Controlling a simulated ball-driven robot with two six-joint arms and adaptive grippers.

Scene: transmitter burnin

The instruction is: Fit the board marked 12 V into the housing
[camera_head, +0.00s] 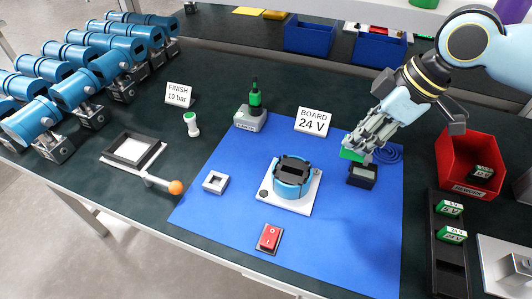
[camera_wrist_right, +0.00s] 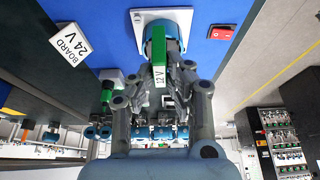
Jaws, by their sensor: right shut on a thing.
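My right gripper (camera_head: 360,146) is shut on a green board (camera_head: 351,155), right of the housing and above the blue mat. In the right wrist view the board (camera_wrist_right: 159,62) carries a 12 V label and stands between the fingertips (camera_wrist_right: 160,72). The housing (camera_head: 291,182) is a round blue body with a dark open top on a white plate. The wrist view shows part of the housing (camera_wrist_right: 147,45) behind the board. A sign (camera_head: 313,122) reads BOARD 24 V. My left gripper is not in view.
A small black meter (camera_head: 362,176) stands just below the gripper. A red switch (camera_head: 269,238) lies in front of the housing. A dark rack (camera_head: 446,281) at right holds green boards marked 5 V and 24 V. A red bin (camera_head: 454,157) stands behind it.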

